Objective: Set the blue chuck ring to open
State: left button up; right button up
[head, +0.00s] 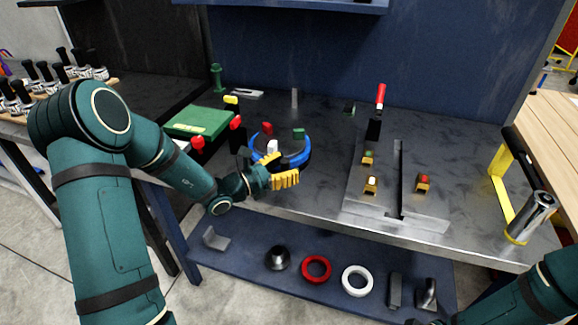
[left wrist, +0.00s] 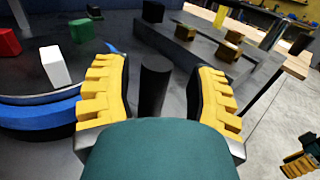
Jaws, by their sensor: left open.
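The blue chuck ring (head: 304,154) lies on the dark bench, around a disc with a red, a green and a white block on it. It also shows at the left of the left wrist view (left wrist: 40,117). My left gripper (head: 280,174) is at the ring's near side, its yellow-padded fingers (left wrist: 160,92) spread apart. A dark upright post (left wrist: 153,86) shows between the fingers, with space on both sides. I cannot tell whether the post belongs to the ring. The gripper partly hides the ring's near-left edge. My right gripper (left wrist: 302,162) shows only partly at the right edge of the left wrist view.
Red knobs (head: 197,143) and a green box (head: 200,121) stand left of the ring. A slotted plate (head: 375,207) with small coloured blocks and a red-tipped lever (head: 380,95) is to the right. A lower shelf holds a red ring (head: 316,268) and a white ring (head: 357,280).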

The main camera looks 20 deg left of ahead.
pick_arm(q)
jog(key=v, duration=1.1)
jog(key=shift+f, duration=0.1)
jog(key=s+d+f+m+g+y, duration=0.3)
jog(key=s+d+f+m+g, duration=0.55)
jog(key=f+m, duration=0.3)
jog(key=s+d+f+m+g+y, duration=0.2)
jog(key=s+d+f+m+g, duration=0.65)
jog(key=f, duration=0.45)
jog(key=w+d+m+t, duration=0.1)
jog(key=m, duration=0.1)
jog(key=w+d+m+t, duration=0.1)
jog(key=d+m, duration=0.1)
jog(key=m, duration=0.1)
jog(key=w+d+f+m+t+y, duration=0.1)
jog(key=m, duration=0.1)
jog(key=shift+w+d+m+t, duration=0.25)
jog(key=shift+d+m+t, duration=0.1)
jog(key=shift+m+t, duration=0.05)
